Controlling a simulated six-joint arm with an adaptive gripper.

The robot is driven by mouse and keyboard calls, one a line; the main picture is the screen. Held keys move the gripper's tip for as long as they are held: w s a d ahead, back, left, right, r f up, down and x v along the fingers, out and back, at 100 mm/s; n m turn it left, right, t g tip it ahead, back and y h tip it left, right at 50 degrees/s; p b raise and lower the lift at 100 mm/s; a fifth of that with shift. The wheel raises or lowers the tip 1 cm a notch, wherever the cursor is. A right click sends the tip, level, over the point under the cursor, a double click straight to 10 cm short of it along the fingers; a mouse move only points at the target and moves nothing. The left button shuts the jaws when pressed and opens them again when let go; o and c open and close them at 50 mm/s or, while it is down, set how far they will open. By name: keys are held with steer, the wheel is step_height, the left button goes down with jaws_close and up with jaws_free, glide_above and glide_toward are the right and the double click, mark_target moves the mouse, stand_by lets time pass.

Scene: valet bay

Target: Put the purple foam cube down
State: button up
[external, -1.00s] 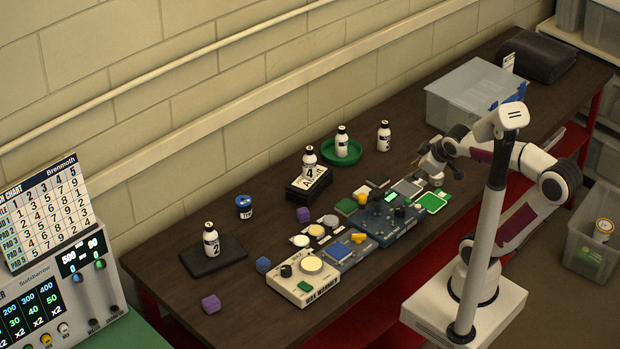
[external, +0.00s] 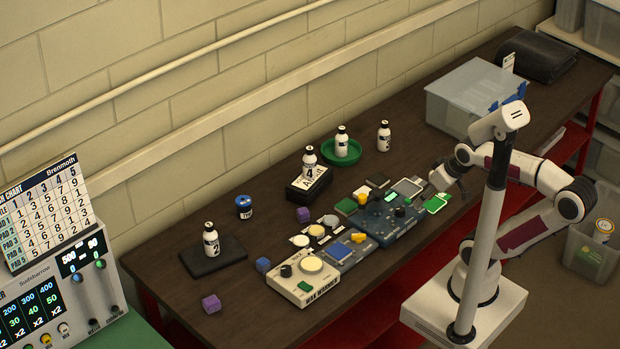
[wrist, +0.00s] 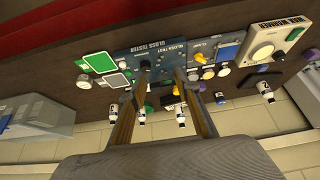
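A purple foam cube (external: 211,304) lies on the dark bench near its front left end. My gripper (external: 442,178) is at the right part of the bench, above the green-and-white cards, far from these cubes. In the wrist view my gripper (wrist: 162,72) has its two fingers apart with nothing visible held between them.
The wax warmer (external: 303,288), gloss tester (external: 385,222) and small pads crowd the bench middle. A green dish (external: 328,158) with a bottle, a black mat (external: 190,262) and a clear bin (external: 447,102) stand around. Bare bench lies at the front left.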

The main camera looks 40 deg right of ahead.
steer(key=w+d+r+t+h, duration=0.2)
steer(key=w+d+r, duration=0.2)
steer(key=w, duration=0.4)
steer(key=w+d+r+t+h, duration=0.1)
steer(key=w+d+r+t, duration=0.15)
steer(key=w, duration=0.65)
steer(key=w+a+r+n+t+y, duration=0.25)
steer(key=w+n, duration=0.25)
steer(key=w, duration=1.1)
steer(key=w+a+f+n+y, duration=0.2)
steer(key=w+a, duration=0.2)
steer(key=n+g+y, duration=0.6)
steer(key=g+y, duration=0.1)
steer(key=g, duration=0.2)
glide_toward(303, 215)
steer(key=w, duration=0.2)
steer(key=f, duration=0.1)
steer(key=shift+w+d+f, duration=0.1)
steer(key=shift+w+d, duration=0.2)
steer(key=shift+w, duration=0.1)
steer(key=shift+s+f, duration=0.35)
steer(key=shift+f, duration=0.05)
steer(key=shift+a+f+n, duration=0.1)
steer(key=shift+a+n, duration=0.05)
steer(key=shift+n, duration=0.15)
steer(key=shift+x, duration=1.2)
